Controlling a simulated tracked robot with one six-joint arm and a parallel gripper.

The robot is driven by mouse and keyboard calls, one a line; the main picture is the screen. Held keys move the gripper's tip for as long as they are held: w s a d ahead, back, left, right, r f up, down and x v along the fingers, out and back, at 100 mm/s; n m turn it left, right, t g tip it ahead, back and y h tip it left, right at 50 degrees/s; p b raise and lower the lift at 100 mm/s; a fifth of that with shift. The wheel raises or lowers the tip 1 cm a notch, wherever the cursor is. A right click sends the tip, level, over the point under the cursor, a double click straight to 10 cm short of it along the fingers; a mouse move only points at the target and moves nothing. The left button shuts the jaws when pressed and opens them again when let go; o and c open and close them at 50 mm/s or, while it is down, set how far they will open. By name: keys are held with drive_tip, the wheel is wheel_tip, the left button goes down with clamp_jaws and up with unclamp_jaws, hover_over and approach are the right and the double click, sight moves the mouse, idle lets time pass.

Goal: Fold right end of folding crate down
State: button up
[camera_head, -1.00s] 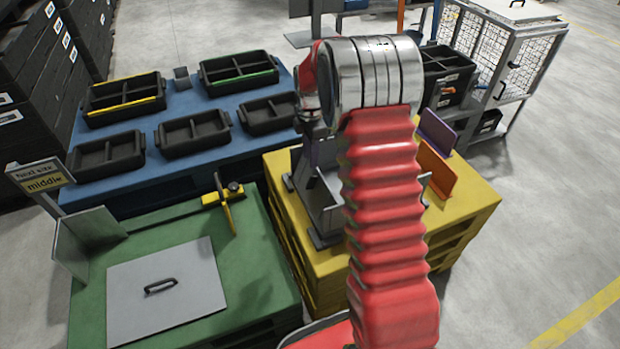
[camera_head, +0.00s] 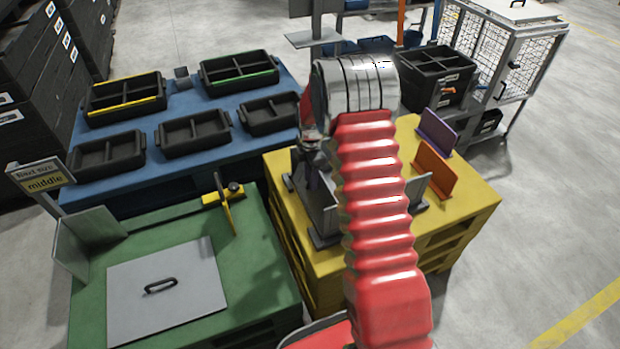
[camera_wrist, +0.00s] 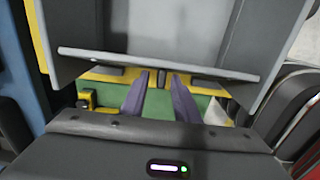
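The grey folding crate (camera_head: 325,222) stands on the yellow pallet. Its left part shows in the head view, with an upright grey wall; my red arm hides much of the middle, and a small grey panel (camera_head: 418,190) shows to the right of the arm. In the wrist view, grey crate panels (camera_wrist: 170,62) fill the top, with a flat panel between two slanting side walls. My gripper (camera_wrist: 160,85) has its two dark purple fingers apart, with a gap between them, near the panel's lower edge. Contact cannot be told. In the head view the gripper is dark and partly hidden.
An orange divider (camera_head: 436,170) and a purple divider (camera_head: 437,132) stand on the yellow pallet (camera_head: 470,205), right of my arm. The green table (camera_head: 250,260) holds a grey lid (camera_head: 165,300). Black trays (camera_head: 193,133) sit on the blue table behind.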

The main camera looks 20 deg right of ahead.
clamp_jaws()
drive_tip(key=shift+a, duration=0.1)
idle(0.5)
